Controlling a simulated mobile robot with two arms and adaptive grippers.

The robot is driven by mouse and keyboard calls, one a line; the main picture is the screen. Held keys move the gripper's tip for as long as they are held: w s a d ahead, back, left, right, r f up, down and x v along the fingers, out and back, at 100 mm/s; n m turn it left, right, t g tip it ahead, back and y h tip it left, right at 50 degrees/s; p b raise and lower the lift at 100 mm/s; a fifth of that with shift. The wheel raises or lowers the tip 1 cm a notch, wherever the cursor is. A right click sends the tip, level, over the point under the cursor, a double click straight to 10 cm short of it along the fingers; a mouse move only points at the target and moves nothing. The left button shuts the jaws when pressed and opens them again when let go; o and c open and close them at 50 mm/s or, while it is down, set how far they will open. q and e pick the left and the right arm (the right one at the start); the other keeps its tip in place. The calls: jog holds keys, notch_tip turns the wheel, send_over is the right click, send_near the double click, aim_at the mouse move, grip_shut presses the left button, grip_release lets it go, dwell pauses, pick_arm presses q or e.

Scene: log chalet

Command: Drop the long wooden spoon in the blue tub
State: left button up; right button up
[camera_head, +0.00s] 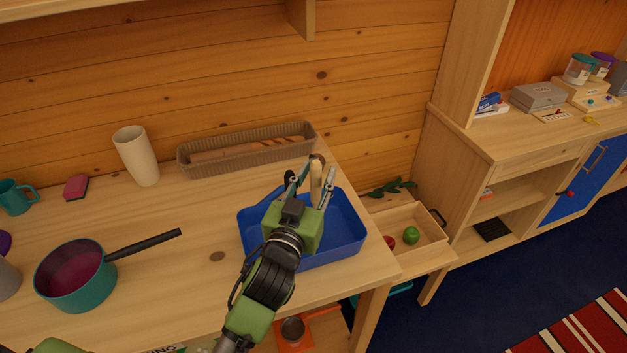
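The blue tub (348,244) stands on the wooden worktop near its right end.
A long basket (215,165) holding a baguette-like loaf stands behind the tub. A cream cup (137,156) and a teal saucepan (77,281) stand to the left, the pan's dark handle pointing toward the tub. An open drawer (428,247) with fruit is at the right.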

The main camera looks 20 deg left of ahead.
pick_arm(q)
jog(key=shift+r+p, duration=0.5)
jog(key=shift+r, duration=0.35)
jog(key=shift+s+f+b, duration=0.25)
jog(key=shift+s+b, duration=0.05)
jog(key=shift+s, duration=0.2)
jog(key=shift+s+f+b, duration=0.25)
jog(key=shift+s+b, duration=0.05)
jog(key=shift+s, duration=0.15)
jog(key=s+b, duration=0.2)
jog(key=s, duration=0.8)
jog(key=shift+a+r+b, duration=0.2)
jog(key=shift+r+b, duration=0.05)
jog(key=shift+b, duration=0.15)
